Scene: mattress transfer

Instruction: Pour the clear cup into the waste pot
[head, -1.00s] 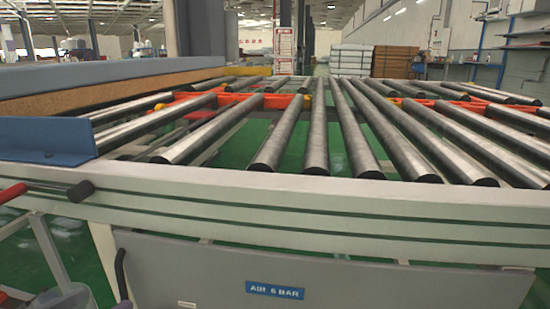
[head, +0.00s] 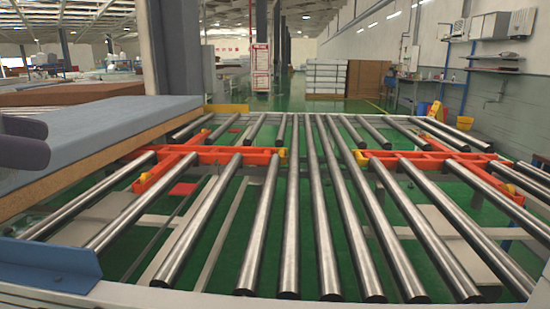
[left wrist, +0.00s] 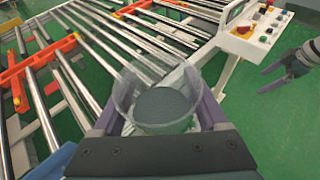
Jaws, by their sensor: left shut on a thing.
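The clear cup (left wrist: 127,92) is between the purple fingers of my left gripper (left wrist: 158,108) in the left wrist view. The gripper is shut on it. The cup is see-through, with dark grey contents inside; its exact tilt is hard to tell. A purple-grey part of my left gripper (head: 22,152) shows at the left edge of the head view, where the cup is out of frame. My right gripper (left wrist: 268,80) shows at the right of the left wrist view, its fingers apart and empty. I see no waste pot in either current view.
A roller conveyor (head: 318,210) with orange frames fills the head view. A grey-blue mattress (head: 100,128) lies at its left, above a blue bracket (head: 45,262). A control panel (left wrist: 250,32) with buttons stands beyond the cup.

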